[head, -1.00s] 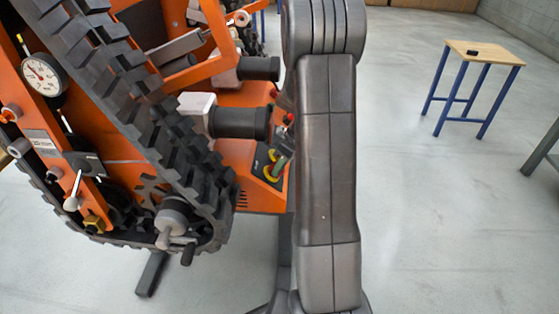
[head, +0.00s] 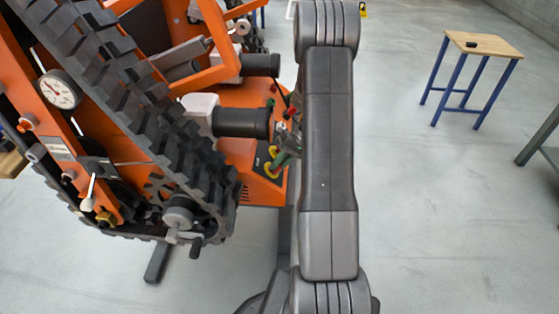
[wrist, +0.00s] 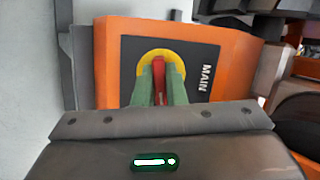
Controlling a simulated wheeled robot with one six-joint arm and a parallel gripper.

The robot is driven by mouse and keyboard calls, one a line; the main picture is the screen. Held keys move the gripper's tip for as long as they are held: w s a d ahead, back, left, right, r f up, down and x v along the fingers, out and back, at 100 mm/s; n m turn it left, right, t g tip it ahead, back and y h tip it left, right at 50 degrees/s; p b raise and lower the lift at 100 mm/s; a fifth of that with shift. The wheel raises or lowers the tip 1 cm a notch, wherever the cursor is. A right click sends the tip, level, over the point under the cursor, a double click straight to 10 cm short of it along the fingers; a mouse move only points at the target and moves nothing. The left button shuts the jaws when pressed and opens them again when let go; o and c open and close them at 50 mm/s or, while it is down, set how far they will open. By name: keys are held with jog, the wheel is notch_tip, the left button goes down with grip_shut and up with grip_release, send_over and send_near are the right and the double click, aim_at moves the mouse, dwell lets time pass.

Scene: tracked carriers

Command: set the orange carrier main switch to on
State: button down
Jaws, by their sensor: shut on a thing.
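The orange carrier (head: 240,95) stands at the left in the head view, with black tracks. In the wrist view its main switch has a yellow ring (wrist: 158,54) and a red handle (wrist: 131,68). It sits on a black plate (wrist: 207,55) marked MAIN. My gripper (wrist: 159,82) has green fingers and is shut on the red handle; the fingers hide part of it. In the head view my gripper (head: 283,158) is at the carrier's front end, partly behind my arm. I cannot tell on or off from the handle's angle.
A dial gauge (head: 59,90), a track (head: 130,85) and levers lie left of the switch on the carrier. Black cylinders (head: 240,122) project just above the switch. A small wooden-topped table (head: 490,50) with blue legs stands at right. The floor between is clear.

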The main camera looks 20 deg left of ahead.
jog(key=shift+m+p, duration=0.3)
jog(key=shift+m, duration=0.5)
jog(key=shift+y, duration=0.3)
jog(key=shift+w, duration=0.1)
jog(key=c, duration=1.5)
grip_release()
jog(key=p+v, duration=0.2)
jog(key=v, duration=1.2)
jog(key=shift+f, duration=0.1)
